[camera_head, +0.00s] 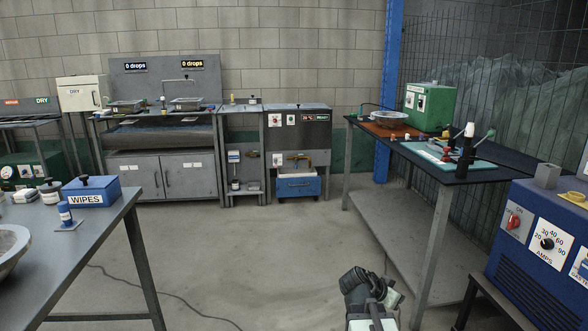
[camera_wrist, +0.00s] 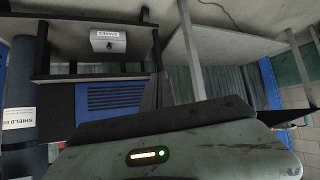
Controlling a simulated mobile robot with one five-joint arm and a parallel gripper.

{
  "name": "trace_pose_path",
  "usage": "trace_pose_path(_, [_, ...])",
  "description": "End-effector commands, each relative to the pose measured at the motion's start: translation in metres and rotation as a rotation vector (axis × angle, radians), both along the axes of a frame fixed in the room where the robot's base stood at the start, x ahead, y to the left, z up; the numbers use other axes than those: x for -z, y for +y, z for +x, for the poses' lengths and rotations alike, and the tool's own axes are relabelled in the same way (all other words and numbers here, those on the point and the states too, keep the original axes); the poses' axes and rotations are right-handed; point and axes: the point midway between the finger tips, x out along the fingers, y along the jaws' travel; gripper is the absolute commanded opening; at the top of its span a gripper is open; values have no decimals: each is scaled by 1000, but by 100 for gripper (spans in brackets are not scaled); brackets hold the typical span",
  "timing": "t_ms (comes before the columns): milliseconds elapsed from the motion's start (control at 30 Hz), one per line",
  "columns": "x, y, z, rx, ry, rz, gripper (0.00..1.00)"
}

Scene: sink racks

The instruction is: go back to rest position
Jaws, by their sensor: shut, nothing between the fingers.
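My gripper (camera_head: 364,284) shows at the bottom of the head view, right of centre, as a dark end on my folded arm. It is shut and holds nothing that I can see. It hangs over bare floor, apart from the tables. Its fingertips are small and hard to make out. In the wrist view no fingers show clearly; a grey-green housing with a lit orange bar and a green light fills the bottom.
A grey table (camera_head: 100,225) with a blue WIPES box (camera_head: 91,192) stands left. A dark-topped bench (camera_head: 470,176) and a blue AMPS machine (camera_head: 530,240) stand right. Sink units (camera_head: 165,150) line the back wall. The middle floor (camera_head: 260,250) is clear except for a cable (camera_head: 165,291).

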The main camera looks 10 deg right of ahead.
Motion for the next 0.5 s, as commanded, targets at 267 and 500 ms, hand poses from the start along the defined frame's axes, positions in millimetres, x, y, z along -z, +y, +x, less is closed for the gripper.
trace_pose_path(267, [76, 169, -36, -443, 454, 377, 0])
trace_pose_path(500, [91, 240, -82, -936, 742, 578, 0])
